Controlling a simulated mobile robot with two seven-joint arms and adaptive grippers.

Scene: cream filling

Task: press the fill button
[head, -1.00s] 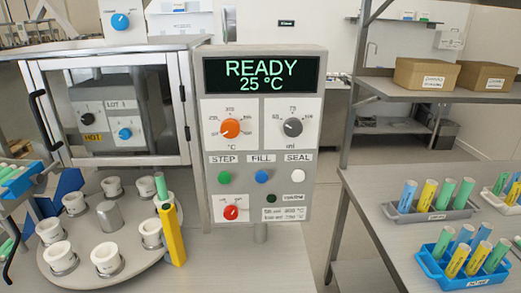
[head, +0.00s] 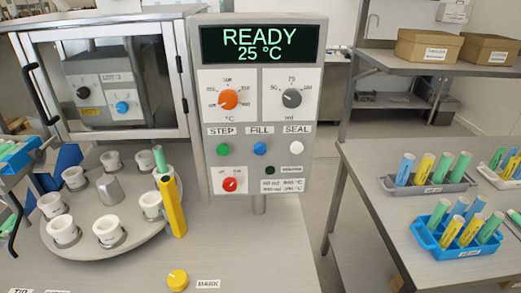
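The fill button is the blue button (head: 260,149) under the FILL label (head: 260,130) on the grey control panel (head: 325,110). It sits between the green STEP button (head: 222,149) and the white SEAL button (head: 298,148). The panel's display (head: 258,45) reads READY 25 °C. An orange dial (head: 228,99) and a grey dial (head: 292,98) are above the buttons, and a red knob (head: 230,184) is below. Neither of my grippers is in view, and nothing covers the blue button.
A round turntable (head: 110,258) with several white cups (head: 76,178) stands left of the panel. A yellow post (head: 174,207) stands at its right edge. A yellow knob (head: 177,280) is at the front. A blue tube rack (head: 480,245) stands on the right table. The front counter is partly clear.

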